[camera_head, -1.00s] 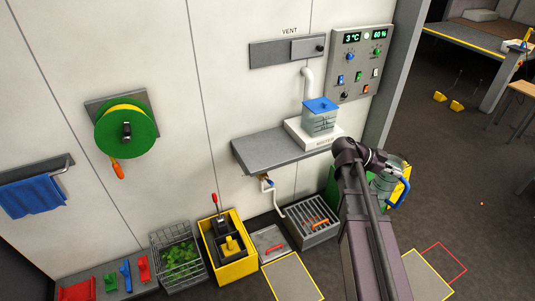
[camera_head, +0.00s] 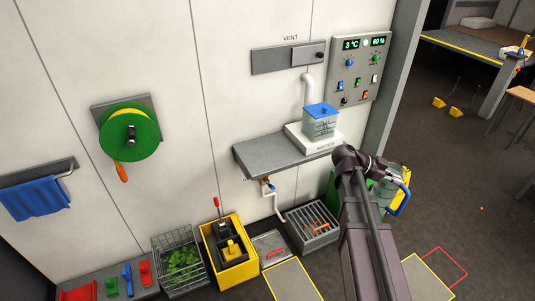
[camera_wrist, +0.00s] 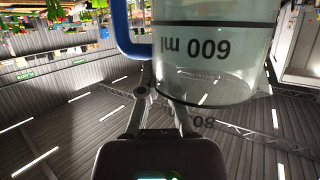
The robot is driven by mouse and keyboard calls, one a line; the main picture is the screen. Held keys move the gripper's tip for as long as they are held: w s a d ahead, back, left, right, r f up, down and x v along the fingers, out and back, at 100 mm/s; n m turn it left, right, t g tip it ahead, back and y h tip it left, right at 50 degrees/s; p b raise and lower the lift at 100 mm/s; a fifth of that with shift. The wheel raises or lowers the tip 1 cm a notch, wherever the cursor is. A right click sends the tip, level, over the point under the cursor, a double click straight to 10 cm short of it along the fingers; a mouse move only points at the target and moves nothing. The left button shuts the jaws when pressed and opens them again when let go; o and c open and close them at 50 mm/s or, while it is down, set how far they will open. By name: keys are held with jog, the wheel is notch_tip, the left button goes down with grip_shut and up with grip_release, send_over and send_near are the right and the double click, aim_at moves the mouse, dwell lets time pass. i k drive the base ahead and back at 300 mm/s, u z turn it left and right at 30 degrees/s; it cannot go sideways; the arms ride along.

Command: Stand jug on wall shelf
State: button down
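The jug (camera_head: 383,190) is clear with a blue handle (camera_head: 402,199), and it shows beyond the end of my arm at the right in the head view. In the wrist view the jug (camera_wrist: 222,45) is close up, its "600 ml" mark upside down. My gripper (camera_wrist: 160,82) has its fingers closed in at the jug beside the blue handle; the exact contact is partly hidden. The grey wall shelf (camera_head: 268,157) is left of my arm, with its left and middle part bare.
A white mister base (camera_head: 318,144) with a clear, blue-lidded tank stands on the shelf's right end. A pipe (camera_head: 308,88) rises behind it to the vent. A control panel (camera_head: 361,70) is above right. Crates and a drain grate (camera_head: 312,224) stand on the floor below.

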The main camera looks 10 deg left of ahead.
aim_at(271, 152)
jog(key=z, duration=1.2)
jog(key=i, duration=2)
